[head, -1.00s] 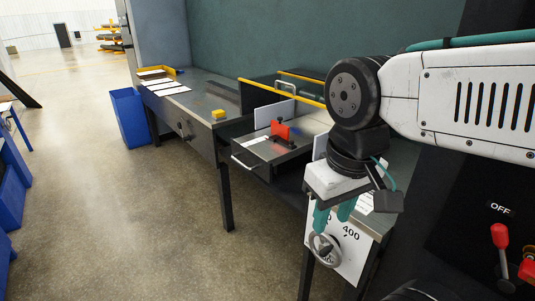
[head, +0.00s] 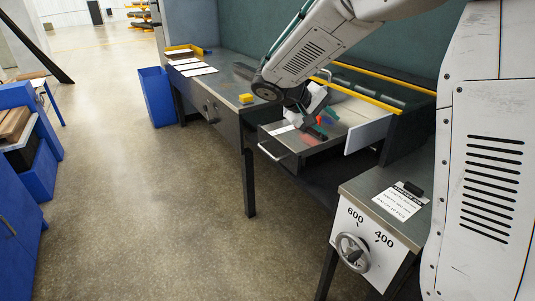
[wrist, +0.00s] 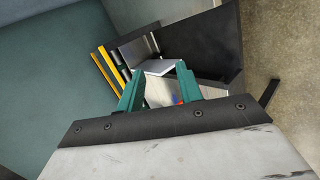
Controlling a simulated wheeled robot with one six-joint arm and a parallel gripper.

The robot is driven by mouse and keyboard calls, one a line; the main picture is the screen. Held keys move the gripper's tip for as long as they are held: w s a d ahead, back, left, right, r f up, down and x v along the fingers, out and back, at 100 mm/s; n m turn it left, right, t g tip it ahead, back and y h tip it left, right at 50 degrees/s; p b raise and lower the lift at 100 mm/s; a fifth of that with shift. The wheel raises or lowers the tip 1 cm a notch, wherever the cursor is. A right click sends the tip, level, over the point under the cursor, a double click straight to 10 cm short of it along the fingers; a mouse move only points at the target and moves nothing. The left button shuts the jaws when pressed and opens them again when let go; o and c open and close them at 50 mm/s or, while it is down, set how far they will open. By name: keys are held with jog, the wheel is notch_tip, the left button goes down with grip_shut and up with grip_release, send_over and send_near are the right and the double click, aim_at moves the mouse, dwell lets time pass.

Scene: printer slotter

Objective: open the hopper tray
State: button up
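The grey metal tray (head: 322,147), which I take to be the hopper tray, stands out from the front of the machine in the head view. Its loop handle (head: 272,151) is on its left front. A red piece (head: 320,121) in the tray is partly hidden by my gripper (head: 318,114), which hangs over the tray. Contact cannot be told.
A steel table (head: 222,92) with a yellow block (head: 246,98) and papers adjoins on the left. Yellow rails (head: 370,97) run behind the tray. A white panel with a handwheel (head: 352,252) stands at front right. Blue bins stand left; the floor (head: 150,210) between is clear.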

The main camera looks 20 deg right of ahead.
jog(key=w+a+f+n+t+h, duration=0.1)
jog(key=w+a+f+t+h, duration=0.15)
jog(key=w+f, duration=0.5)
jog(key=n+t, duration=0.5)
jog(key=t, duration=0.2)
send_near(267, 151)
jog(key=x, duration=0.3)
jog(key=shift+y, duration=0.25)
jog(key=x, duration=0.7)
jog(key=shift+d+f, duration=0.15)
jog(key=shift+f, duration=0.15)
grip_shut()
jog(key=shift+s, duration=0.1)
